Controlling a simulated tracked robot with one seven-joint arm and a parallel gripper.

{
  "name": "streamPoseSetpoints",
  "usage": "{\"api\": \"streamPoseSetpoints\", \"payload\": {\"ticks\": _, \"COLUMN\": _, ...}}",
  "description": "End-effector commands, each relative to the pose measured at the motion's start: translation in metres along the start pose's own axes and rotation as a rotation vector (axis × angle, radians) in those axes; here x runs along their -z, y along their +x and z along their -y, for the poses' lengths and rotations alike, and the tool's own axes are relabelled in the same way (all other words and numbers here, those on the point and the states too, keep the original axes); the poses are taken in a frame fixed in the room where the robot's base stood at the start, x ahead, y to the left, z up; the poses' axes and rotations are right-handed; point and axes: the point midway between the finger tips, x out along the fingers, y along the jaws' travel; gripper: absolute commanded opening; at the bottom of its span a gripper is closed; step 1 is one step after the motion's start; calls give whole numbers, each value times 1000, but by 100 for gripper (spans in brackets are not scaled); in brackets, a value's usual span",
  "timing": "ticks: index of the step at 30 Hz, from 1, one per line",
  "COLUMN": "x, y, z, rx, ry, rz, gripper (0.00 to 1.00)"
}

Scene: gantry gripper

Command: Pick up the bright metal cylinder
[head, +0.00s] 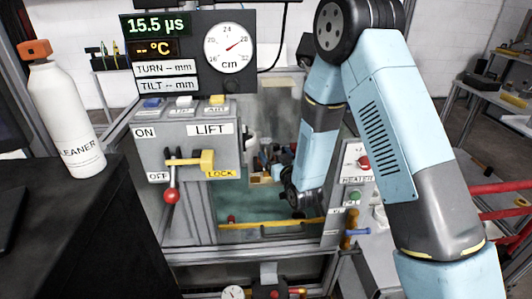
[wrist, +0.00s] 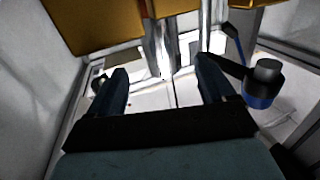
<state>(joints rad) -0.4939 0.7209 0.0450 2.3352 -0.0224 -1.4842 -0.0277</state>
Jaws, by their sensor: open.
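In the wrist view, my gripper (wrist: 162,70) is open, its two dark fingers apart and pointing into a light-walled enclosure. A bright, shiny upright metal piece (wrist: 158,45) shows beyond and between the fingertips; I cannot tell if it is the bright metal cylinder. Nothing is visibly held. In the head view, my light blue arm reaches down into the machine, and its dark wrist is near the opening. The fingers cannot be made out there.
A yellow-brown block (wrist: 95,22) hangs across the top of the wrist view. Pale walls close in on the left. In the head view, a lift panel (head: 190,145) with levers stands left of the arm, a heater panel (head: 357,165) right, and a yellow bar (head: 270,226) crosses the opening's front.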

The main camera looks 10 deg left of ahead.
Motion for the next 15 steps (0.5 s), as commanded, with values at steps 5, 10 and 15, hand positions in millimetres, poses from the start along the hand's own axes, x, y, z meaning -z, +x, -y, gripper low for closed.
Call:
{"api": "streamPoseSetpoints", "payload": {"ticks": 5, "x": 1, "y": 17, "z": 2, "rx": 0, "ry": 0, "rz": -2, "gripper": 83}}
{"api": "streamPoseSetpoints", "payload": {"ticks": 10, "x": 2, "y": 40, "z": 4, "rx": 0, "ry": 0, "rz": -2, "gripper": 83}}
{"api": "streamPoseSetpoints", "payload": {"ticks": 15, "x": 2, "y": 51, "z": 3, "rx": -1, "ry": 0, "rz": -1, "gripper": 83}}
